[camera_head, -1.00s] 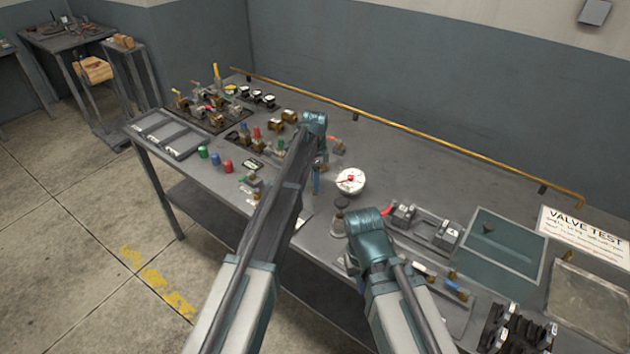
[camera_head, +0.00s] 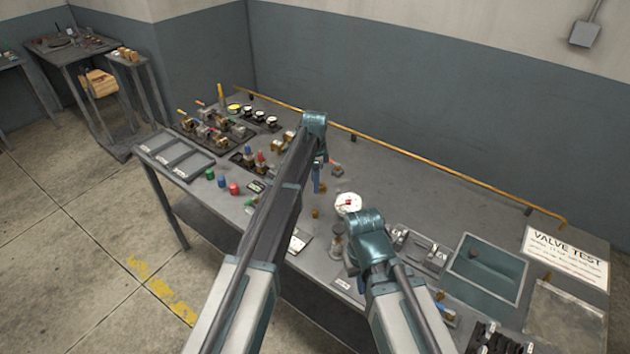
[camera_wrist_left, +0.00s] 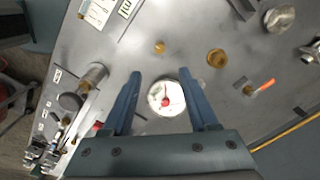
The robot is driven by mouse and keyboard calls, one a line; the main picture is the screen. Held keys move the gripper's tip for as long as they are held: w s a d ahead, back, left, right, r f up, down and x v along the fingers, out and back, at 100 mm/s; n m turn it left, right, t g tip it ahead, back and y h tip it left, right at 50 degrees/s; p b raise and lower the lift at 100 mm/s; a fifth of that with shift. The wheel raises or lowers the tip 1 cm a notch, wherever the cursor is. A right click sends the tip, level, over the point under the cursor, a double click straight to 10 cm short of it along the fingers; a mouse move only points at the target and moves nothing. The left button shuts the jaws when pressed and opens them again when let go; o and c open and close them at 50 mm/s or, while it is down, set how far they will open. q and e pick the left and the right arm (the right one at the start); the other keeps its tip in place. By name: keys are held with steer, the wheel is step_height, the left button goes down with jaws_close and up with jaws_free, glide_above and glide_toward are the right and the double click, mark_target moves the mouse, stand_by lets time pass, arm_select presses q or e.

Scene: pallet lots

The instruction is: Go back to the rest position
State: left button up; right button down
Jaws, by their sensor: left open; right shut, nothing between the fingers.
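My left gripper (camera_head: 318,176) hangs over the middle of the workbench (camera_head: 420,190) in the head view, with a blue finger pointing down. In the left wrist view its two blue fingers (camera_wrist_left: 165,98) are apart with nothing held. The white round gauge (camera_wrist_left: 165,97) with a red centre appears between them, on the bench below. The gauge (camera_head: 348,203) also shows in the head view, just behind my right wrist. My right gripper (camera_head: 370,240) is over the front part of the bench; its teal wrist shows and its fingers are hidden. I see nothing held in it.
Valves and fittings (camera_head: 212,130) crowd the bench's left end, beside grey trays (camera_head: 175,155). A teal bin (camera_head: 487,268) and a "VALVE TEST" sign (camera_head: 566,256) are at right. A yellow pipe (camera_head: 420,158) runs along the back. The floor at left is clear.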

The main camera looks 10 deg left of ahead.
arm_select(q)
steer(key=s+d+f+n+b, duration=0.1)
steer(key=s+n, duration=0.2)
steer(key=s, duration=0.9)
steer(key=s+d+f+n+b, duration=0.1)
steer(key=s+n, duration=0.3)
steer(key=s, duration=0.8)
steer(key=s+d+f+n+y+b, duration=0.1)
steer(key=s+n, duration=0.3)
steer(key=s, duration=0.8)
steer(key=shift+s+d, duration=0.2)
steer(key=shift+d, duration=0.4)
